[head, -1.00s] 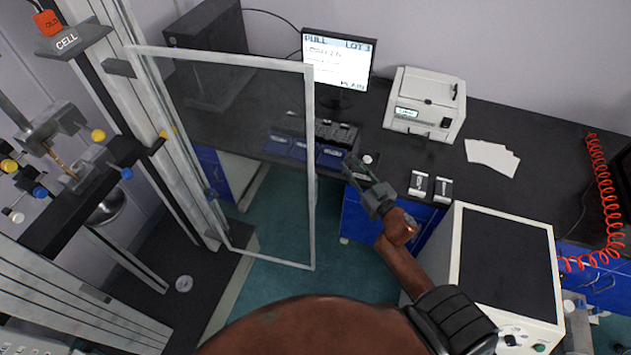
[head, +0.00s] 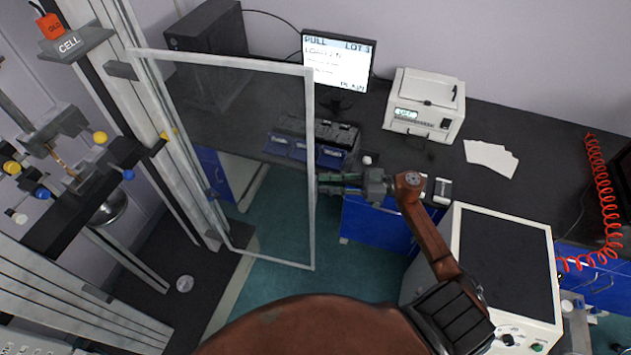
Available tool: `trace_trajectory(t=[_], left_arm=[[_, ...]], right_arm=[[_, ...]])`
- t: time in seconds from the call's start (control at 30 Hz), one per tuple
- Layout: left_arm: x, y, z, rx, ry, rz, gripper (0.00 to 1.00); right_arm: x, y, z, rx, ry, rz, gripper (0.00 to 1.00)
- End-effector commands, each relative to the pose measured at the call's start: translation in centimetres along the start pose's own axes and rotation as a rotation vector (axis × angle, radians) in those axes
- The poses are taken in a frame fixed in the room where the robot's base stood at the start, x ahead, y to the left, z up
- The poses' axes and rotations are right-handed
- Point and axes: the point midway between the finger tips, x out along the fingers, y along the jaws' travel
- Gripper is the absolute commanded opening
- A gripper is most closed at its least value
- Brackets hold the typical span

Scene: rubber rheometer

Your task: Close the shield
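The shield (head: 311,200) is a clear panel in a pale grey frame. It stands swung out from the testing machine's upright (head: 165,130), along which its left side runs, with its free edge toward the middle of the view. My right gripper (head: 322,184) is at the free edge, around mid-height, with its fingers pointing left. The two fingers look parted, with nothing between them that I can make out. Whether the fingertips touch the frame is hard to tell. My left gripper is out of view.
The machine's grips and a thin specimen (head: 58,158) are at the left. A dark bench holds a monitor (head: 338,62), a keyboard (head: 335,133) and a printer (head: 425,103). A white instrument box (head: 505,265) stands at the lower right. Open floor (head: 275,225) lies below the shield.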

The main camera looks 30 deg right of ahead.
Motion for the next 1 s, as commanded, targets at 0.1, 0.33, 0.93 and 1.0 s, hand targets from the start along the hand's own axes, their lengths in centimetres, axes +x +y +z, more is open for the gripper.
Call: trace_trajectory(t=[0.1,0.33,0.93,1.0], left_arm=[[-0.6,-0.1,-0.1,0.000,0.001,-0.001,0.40],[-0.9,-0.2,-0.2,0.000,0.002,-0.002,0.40],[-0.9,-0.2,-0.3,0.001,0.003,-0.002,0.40],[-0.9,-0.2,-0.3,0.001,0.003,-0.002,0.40]], right_arm=[[1.9,0.0,-0.2,0.000,0.004,0.000,0.25],[3.7,0.0,-0.1,0.000,0.000,0.002,0.25],[3.8,0.0,0.0,-0.001,0.000,0.002,0.03],[3.8,0.0,0.0,-0.001,0.000,0.002,0.00]])
